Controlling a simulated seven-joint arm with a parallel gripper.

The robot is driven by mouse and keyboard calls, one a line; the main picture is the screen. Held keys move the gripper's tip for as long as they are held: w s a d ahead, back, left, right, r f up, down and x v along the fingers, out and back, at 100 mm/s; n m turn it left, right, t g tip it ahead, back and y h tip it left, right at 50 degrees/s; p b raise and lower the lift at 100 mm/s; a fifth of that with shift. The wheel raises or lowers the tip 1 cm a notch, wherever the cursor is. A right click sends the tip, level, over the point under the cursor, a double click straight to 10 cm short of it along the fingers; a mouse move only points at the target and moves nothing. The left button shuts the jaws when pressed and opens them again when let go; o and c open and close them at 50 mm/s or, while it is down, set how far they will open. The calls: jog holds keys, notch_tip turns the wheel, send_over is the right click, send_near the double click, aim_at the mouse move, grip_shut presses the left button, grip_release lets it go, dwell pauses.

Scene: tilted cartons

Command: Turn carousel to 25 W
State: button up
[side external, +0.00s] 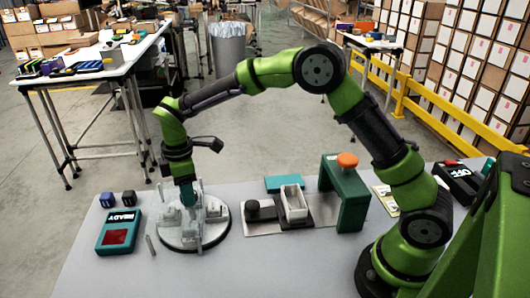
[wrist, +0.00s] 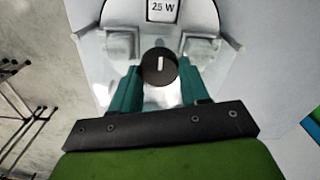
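The carousel (side external: 170,238) is a pale round disc with upright clear dividers, at the left of the table in the side external view. In the wrist view, a white label reading "25 W" (wrist: 163,10) shows at the top edge of the disc (wrist: 105,20). A round black knob (wrist: 159,66) with a white line stands at its centre; the line points up toward the label. My gripper (wrist: 161,72) points down over the disc, its teal fingers on either side of the knob. Whether both fingers touch the knob is not clear. The gripper also shows in the side view (side external: 188,205).
A teal box marked "READY" (side external: 120,232) with a red panel stands left of the carousel. Two small dark cubes (side external: 118,199) sit behind it. A white bin (side external: 293,204), a black block (side external: 261,210) and a green arch with an orange button (side external: 348,195) stand to the right.

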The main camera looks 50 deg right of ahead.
jog(key=o, duration=0.5)
jog(key=shift+c, duration=0.2)
notch_tip(320, 180, up, 17)
dwell(0.4)
jog(key=s+d+m+t+y, duration=0.1)
jog(key=s+d+m+t, duration=0.2)
jog(key=s+d+m, duration=0.2)
jog(key=s+d+f+m+t+y, duration=0.1)
jog(key=s+d+m+t, duration=0.3)
jog(key=s+m, duration=0.7)
jog(key=s+d, duration=0.1)
jog(key=s, duration=0.8)
